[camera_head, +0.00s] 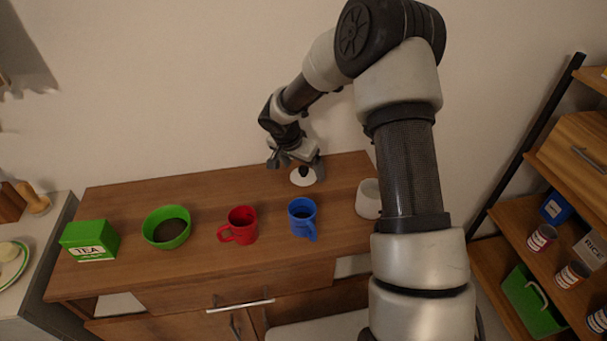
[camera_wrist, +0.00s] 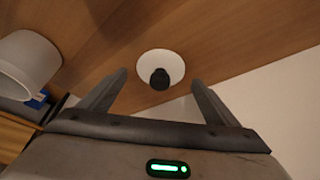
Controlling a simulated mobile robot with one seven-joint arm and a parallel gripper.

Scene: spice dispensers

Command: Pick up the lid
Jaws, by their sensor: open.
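The lid (camera_head: 303,177) is a white disc with a dark round knob. It lies on the wooden cabinet top near its back edge, right of the middle. In the wrist view the lid (camera_wrist: 161,68) shows whole, just beyond my fingertips and between their lines. My gripper (camera_head: 292,163) is above and beside the lid in the head view, close to it. In the wrist view my gripper (camera_wrist: 160,82) has its two fingers spread apart with nothing between them. I cannot tell the exact height of the fingers over the lid.
A white pot (camera_head: 368,199) stands right of the lid, partly behind my arm. A blue mug (camera_head: 302,218), a red mug (camera_head: 239,225), a green bowl (camera_head: 166,228) and a green tea box (camera_head: 90,240) stand leftward along the cabinet top (camera_head: 270,255). The wall is close behind.

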